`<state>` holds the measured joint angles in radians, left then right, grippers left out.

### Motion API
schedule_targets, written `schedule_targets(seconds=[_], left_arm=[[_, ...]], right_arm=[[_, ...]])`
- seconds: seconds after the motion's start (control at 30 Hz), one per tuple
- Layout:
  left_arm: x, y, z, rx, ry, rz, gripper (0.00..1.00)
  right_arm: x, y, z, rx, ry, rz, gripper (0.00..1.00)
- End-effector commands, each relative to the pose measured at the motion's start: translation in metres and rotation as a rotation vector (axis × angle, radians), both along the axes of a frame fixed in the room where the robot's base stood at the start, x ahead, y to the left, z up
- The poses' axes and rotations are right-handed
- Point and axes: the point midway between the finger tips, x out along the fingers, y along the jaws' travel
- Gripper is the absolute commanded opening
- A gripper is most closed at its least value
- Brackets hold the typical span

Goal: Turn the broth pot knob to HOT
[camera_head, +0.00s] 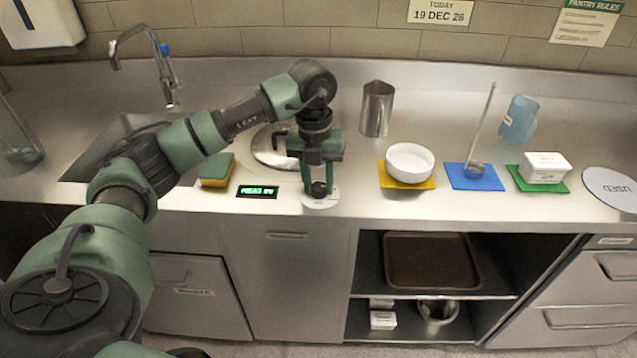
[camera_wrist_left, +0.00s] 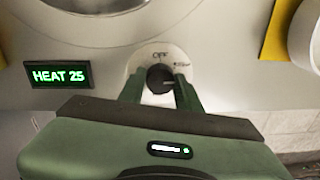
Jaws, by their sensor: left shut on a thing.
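The dark round knob (camera_head: 318,189) sits on a white dial plate (camera_head: 320,202) at the counter's front edge. In the left wrist view the knob (camera_wrist_left: 159,78) has a light pointer line toward the right. The dial reads OFF at its top; a smaller label at its right is too small to read. My left gripper (camera_head: 319,182) points down and is shut on the knob, a finger on each side. The display (camera_wrist_left: 60,74) reads HEAT 25 in green. The round broth pot lid (camera_head: 268,147) in the counter is partly hidden behind my left gripper.
A sponge (camera_head: 216,170) lies left of the display (camera_head: 258,192). To the right are a white bowl (camera_head: 409,162) on a yellow mat, a ladle (camera_head: 477,150) on a blue mat and a white tub (camera_head: 545,167) on a green mat. A metal pitcher (camera_head: 377,108) stands behind.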

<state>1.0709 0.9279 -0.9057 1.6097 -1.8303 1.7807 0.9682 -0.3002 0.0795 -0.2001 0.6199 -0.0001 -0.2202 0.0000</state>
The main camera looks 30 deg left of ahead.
Motion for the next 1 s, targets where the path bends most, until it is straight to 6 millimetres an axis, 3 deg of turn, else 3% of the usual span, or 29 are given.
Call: schedule_targets(seconds=[1.0], left_arm=[[0.003, 0.000, 0.002, 0.001, -0.007, -0.963, 0.00]], right_arm=[[0.000, 0.000, -0.013, 0.000, 0.000, 0.000, 0.36]])
